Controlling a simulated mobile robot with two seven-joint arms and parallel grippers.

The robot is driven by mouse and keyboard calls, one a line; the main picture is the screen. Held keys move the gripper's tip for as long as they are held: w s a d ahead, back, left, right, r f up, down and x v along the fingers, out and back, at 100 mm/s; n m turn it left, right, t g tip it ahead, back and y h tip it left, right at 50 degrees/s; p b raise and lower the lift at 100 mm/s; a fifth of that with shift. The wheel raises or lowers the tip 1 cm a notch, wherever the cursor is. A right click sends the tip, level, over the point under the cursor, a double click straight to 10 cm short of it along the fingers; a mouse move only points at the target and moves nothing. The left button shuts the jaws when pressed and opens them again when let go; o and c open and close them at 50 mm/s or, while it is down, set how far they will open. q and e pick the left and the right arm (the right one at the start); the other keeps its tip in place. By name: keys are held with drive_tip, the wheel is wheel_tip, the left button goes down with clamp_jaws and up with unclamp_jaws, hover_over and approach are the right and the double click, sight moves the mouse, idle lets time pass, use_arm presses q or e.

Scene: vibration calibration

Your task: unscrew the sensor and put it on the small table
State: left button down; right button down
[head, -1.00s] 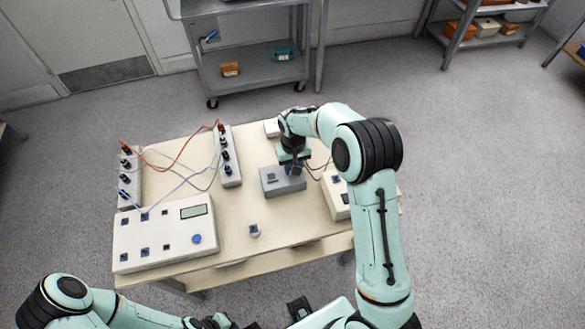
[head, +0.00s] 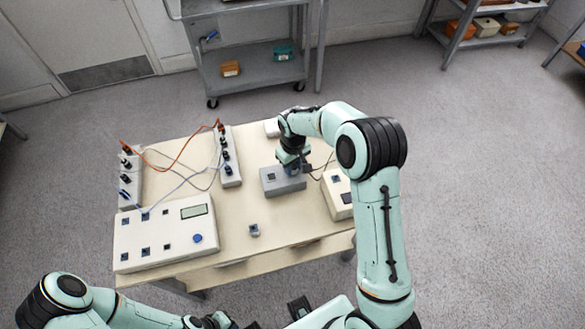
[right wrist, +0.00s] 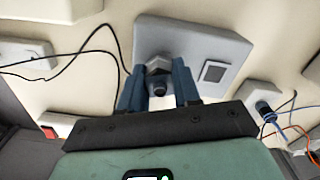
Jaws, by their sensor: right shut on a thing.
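My right gripper (head: 292,168) points down over a grey box (head: 270,182) on the cream table (head: 285,225). In the right wrist view its two blue fingers (right wrist: 158,90) are shut on a small grey six-sided sensor (right wrist: 158,68) with a dark round end. The sensor is at the top of the grey box (right wrist: 205,48); I cannot tell whether it is still threaded in. In the head view the gripper mostly hides it. My left gripper (head: 208,321) is at the bottom edge, partly cut off, and its fingers are unclear.
A white instrument (head: 165,240) and two socket strips (head: 229,160) with cables stand on the left of the table. A small round piece (head: 254,230) stands near the front. A cream box (head: 338,195) is right of the grey box. A grey cart (head: 250,70) stands behind.

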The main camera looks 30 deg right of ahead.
sight(280, 226)
use_arm(q)
drive_tip(key=shift+w+r, duration=0.1)
drive_tip(key=shift+r, duration=0.1)
use_arm(e)
drive_tip(key=shift+r, duration=0.3)
